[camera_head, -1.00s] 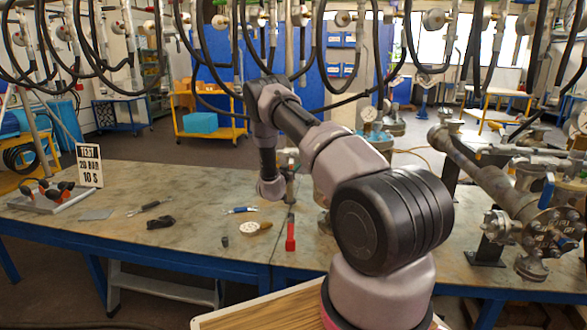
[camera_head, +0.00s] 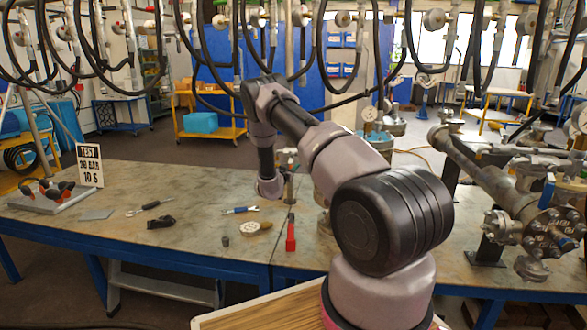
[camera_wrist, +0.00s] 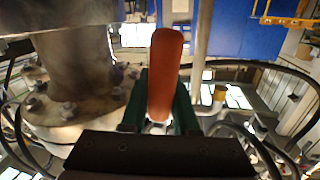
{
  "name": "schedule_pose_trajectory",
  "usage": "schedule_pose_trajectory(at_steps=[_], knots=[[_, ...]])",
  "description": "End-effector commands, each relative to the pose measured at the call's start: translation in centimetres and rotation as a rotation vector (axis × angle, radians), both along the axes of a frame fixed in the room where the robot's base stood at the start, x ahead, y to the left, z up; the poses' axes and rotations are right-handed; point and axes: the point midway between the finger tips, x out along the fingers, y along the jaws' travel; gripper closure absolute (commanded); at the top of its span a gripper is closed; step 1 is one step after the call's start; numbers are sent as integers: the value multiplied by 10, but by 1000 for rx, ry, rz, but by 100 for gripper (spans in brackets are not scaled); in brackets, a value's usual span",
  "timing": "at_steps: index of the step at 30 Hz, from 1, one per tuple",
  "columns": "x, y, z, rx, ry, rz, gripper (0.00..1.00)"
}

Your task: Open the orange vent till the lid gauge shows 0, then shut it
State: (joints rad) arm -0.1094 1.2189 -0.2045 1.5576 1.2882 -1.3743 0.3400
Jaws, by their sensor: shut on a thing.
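In the wrist view an orange-red vent handle (camera_wrist: 165,75) stands upright between my gripper's dark green fingers (camera_wrist: 160,103). The gripper is shut on it. Beside it on the left is a grey flanged vessel neck (camera_wrist: 78,75) with several bolts around its flange. In the head view my arm hides the gripper's fingertips and the handle. Neither reading can be made out, and I cannot tell which is the lid gauge.
A bench (camera_head: 120,228) carries a red-handled tool (camera_head: 291,235), a wrench (camera_head: 240,210), a round pale part (camera_head: 250,229) and a test sign (camera_head: 89,165). Flanged pipework (camera_head: 500,190) fills the right side. Black hoses (camera_head: 235,60) hang overhead.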

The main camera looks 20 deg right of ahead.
Motion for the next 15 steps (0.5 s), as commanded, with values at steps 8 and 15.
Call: schedule_pose_trajectory(at_steps=[8, 15], knots=[[8, 12, 2, 185, -126, 3, 100], [13, 20, 5, 350, -236, 1, 100]])
